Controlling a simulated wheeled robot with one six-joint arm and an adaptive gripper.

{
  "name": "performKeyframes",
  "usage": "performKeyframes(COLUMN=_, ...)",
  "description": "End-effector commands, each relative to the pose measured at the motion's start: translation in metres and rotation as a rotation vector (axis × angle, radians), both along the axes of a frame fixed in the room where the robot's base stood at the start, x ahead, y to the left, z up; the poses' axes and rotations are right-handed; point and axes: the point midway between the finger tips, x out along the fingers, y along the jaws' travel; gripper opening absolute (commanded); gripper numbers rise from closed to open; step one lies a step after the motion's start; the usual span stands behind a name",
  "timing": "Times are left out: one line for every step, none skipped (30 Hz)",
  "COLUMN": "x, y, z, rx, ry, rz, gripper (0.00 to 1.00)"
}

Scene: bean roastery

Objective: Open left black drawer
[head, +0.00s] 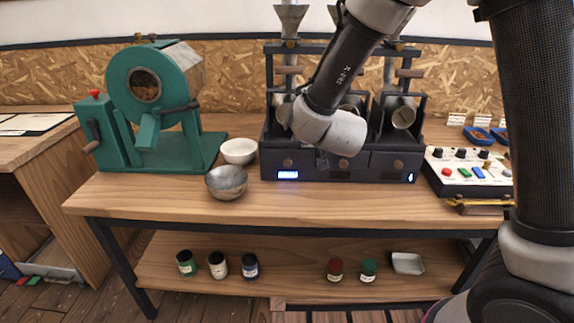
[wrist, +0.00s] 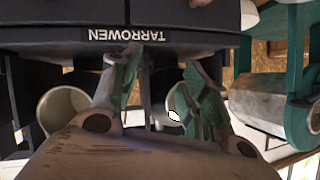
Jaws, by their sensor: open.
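The left black drawer (head: 275,164) is at the lower left of the black sample unit in the head view. It has a round brown knob (head: 288,162) and looks flush with the unit's front. A blue-lit display shows below the knob. My gripper (wrist: 163,70) is open in the wrist view, with two green-grey fingers spread and nothing visibly held between them. In the head view my pale wrist covers the unit's middle, just right of the left drawer, and hides most of the gripper. I cannot tell whether a finger touches the unit.
A green roaster (head: 120,152) stands left of the unit. A white bowl (head: 239,151) and a metal bowl (head: 227,183) sit close to the drawer's left. A control panel (head: 470,166) is on the right. The tabletop (head: 320,205) in front of the drawers is clear.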

Motion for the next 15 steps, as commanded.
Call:
performKeyframes(x=-0.003, y=0.018, z=-0.023, rx=-0.027, ry=-0.035, rz=-0.017, gripper=0.45)
performKeyframes(x=-0.004, y=0.025, z=-0.033, rx=-0.042, ry=-0.068, rz=-0.036, gripper=0.45)
performKeyframes(x=-0.008, y=0.033, z=-0.046, rx=-0.066, ry=-0.114, rz=-0.061, gripper=0.45)
performKeyframes(x=-0.012, y=0.039, z=-0.055, rx=-0.084, ry=-0.149, rz=-0.077, gripper=0.45)
performKeyframes(x=-0.017, y=0.043, z=-0.063, rx=-0.105, ry=-0.185, rz=-0.092, gripper=0.45)
performKeyframes(x=-0.024, y=0.048, z=-0.072, rx=-0.133, ry=-0.233, rz=-0.11, gripper=0.45)
performKeyframes(x=-0.03, y=0.051, z=-0.078, rx=-0.154, ry=-0.268, rz=-0.121, gripper=0.45)
performKeyframes(x=-0.036, y=0.054, z=-0.083, rx=-0.174, ry=-0.302, rz=-0.131, gripper=0.45)
performKeyframes(x=-0.044, y=0.056, z=-0.089, rx=-0.2, ry=-0.345, rz=-0.142, gripper=0.45)
performKeyframes(x=-0.05, y=0.058, z=-0.092, rx=-0.217, ry=-0.374, rz=-0.149, gripper=0.45)
performKeyframes(x=-0.056, y=0.059, z=-0.095, rx=-0.232, ry=-0.401, rz=-0.156, gripper=0.45)
performKeyframes(x=-0.062, y=0.06, z=-0.098, rx=-0.249, ry=-0.43, rz=-0.161, gripper=0.45)
performKeyframes(x=-0.066, y=0.061, z=-0.099, rx=-0.259, ry=-0.45, rz=-0.165, gripper=0.45)
performKeyframes(x=-0.069, y=0.061, z=-0.1, rx=-0.267, ry=-0.466, rz=-0.168, gripper=0.45)
performKeyframes(x=-0.072, y=0.061, z=-0.1, rx=-0.276, ry=-0.482, rz=-0.171, gripper=0.45)
